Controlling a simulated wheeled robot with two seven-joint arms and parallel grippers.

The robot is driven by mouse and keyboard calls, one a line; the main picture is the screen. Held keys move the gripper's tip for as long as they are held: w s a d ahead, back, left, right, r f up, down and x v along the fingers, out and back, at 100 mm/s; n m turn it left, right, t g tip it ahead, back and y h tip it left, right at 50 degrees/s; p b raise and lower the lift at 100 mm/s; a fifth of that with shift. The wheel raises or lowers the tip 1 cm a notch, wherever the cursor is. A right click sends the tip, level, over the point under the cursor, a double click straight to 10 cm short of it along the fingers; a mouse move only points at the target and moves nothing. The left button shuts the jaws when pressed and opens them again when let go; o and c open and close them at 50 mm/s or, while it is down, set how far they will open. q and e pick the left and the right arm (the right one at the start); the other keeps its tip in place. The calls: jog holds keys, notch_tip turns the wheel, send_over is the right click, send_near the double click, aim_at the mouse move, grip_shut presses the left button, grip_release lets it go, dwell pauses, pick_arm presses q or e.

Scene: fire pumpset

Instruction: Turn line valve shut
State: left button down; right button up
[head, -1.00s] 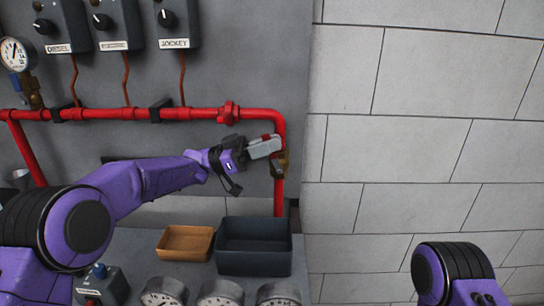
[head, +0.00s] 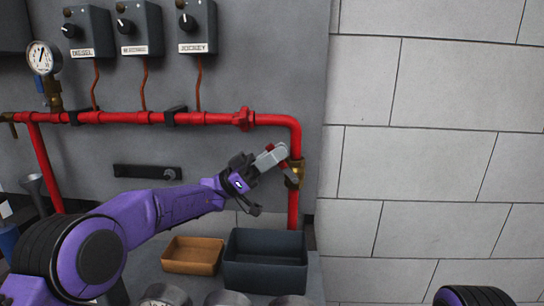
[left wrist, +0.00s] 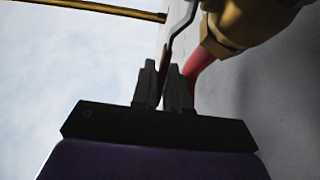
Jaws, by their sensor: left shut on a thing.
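The line valve (head: 297,174) is a brass body on the vertical red pipe at the right end of the pipe run. In the left wrist view the brass body (left wrist: 245,20) shows at the upper right. Its lever (left wrist: 181,25) is a thin strip running down from the valve to between my fingertips. My left gripper (head: 274,156) is left of the valve, tilted up to the right, shut on the lever. Red of the handle shows beside the fingers, which hide part of it. My right gripper is out of view.
The red pipe (head: 210,118) runs along the grey panel below the control boxes (head: 197,27). A dark bin (head: 265,276) and an orange tray (head: 193,254) stand below my left arm. A pale block wall (head: 430,150) is at the right.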

pick_arm(q)
jog(key=c, duration=1.2)
grip_release()
jog(key=b+v, duration=0.2)
jog(key=v, duration=0.8)
jog(key=shift+a+b, duration=0.3)
